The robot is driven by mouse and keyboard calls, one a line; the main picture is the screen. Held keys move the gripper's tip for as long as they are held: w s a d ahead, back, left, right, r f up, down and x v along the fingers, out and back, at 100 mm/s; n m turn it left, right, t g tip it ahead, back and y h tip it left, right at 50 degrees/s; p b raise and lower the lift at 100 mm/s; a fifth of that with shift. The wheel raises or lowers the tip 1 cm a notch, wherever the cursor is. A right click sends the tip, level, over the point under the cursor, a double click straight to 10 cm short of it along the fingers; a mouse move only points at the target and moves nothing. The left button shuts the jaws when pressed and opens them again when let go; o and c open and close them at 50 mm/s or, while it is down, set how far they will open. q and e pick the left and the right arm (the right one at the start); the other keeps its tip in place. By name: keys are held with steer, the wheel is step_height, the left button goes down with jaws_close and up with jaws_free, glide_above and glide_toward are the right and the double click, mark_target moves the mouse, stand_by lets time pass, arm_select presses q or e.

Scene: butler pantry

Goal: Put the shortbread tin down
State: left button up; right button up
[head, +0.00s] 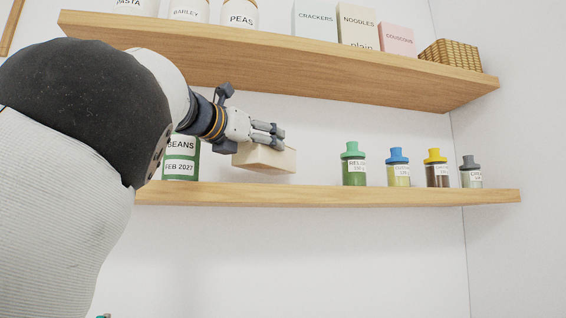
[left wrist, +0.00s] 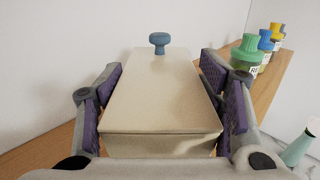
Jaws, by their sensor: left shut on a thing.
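The shortbread tin (head: 263,157), a plain beige box with no readable label, is held just above the lower shelf (head: 330,194) in the head view. A narrow gap seems to show beneath it. My left gripper (head: 268,133) is shut on it. In the left wrist view the tin (left wrist: 160,95) lies lengthwise between the purple finger pads of my left gripper (left wrist: 165,80). Its underside is hidden there. My right gripper is in neither view.
A green beans tin (head: 181,165) stands left of the shortbread tin. To its right stand jars with green (head: 353,165), blue (head: 398,168), yellow (head: 437,169) and grey (head: 471,173) lids. The upper shelf (head: 290,65) hangs above. A blue knob (left wrist: 159,41) shows beyond the tin.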

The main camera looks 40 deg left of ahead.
mark_target(244, 156)
arm_select(q)
steer(key=f, duration=0.4)
steer(key=shift+w+a, duration=0.1)
steer(key=shift+w, duration=0.3)
steer(key=o, duration=1.3)
steer(key=shift+c, duration=0.2)
steer(key=s, duration=0.7)
steer(key=shift+s+d, duration=0.25)
steer(key=shift+d, duration=0.15)
steer(key=shift+f, duration=0.1)
